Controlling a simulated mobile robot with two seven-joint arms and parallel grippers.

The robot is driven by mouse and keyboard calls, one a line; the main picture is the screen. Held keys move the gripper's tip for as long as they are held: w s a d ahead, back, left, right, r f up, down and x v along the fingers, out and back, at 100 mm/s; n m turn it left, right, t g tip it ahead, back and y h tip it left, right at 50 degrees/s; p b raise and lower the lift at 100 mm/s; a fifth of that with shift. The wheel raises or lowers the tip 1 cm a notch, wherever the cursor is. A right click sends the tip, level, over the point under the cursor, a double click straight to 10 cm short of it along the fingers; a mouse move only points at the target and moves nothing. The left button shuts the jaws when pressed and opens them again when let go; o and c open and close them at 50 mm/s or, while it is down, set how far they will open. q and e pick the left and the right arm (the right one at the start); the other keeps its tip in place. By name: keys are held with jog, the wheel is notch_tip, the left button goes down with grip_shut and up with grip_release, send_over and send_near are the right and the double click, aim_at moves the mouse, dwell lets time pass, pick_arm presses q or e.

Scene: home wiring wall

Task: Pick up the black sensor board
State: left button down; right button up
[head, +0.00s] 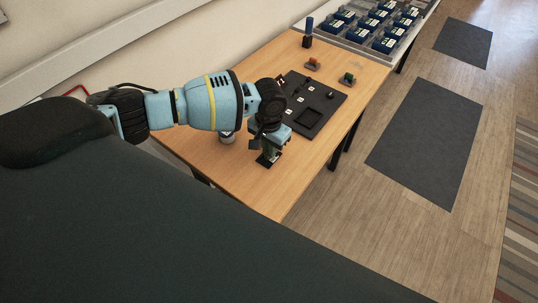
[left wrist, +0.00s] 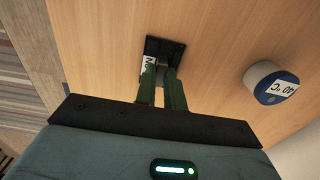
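The black sensor board (head: 267,161) is a small dark square with a white label, at the near end of the wooden table. It also shows in the left wrist view (left wrist: 176,49), just beyond the fingertips. My left gripper (head: 273,149) points down right over the board. In the left wrist view its two green fingers (left wrist: 161,72) have a narrow gap between them, and their tips overlap the board's near edge. Whether they touch or clasp the board is hidden. My right gripper is not in view.
A white cylinder (left wrist: 276,84) with a blue rim and a "40 °C" label stands beside the board. A black panel with a recess (head: 310,113) lies further along the table. Beyond it are small orange and green parts, a dark blue cylinder (head: 308,31) and a tray of blue boxes.

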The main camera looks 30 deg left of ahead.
pick_arm(q)
jog(key=shift+r, duration=0.15)
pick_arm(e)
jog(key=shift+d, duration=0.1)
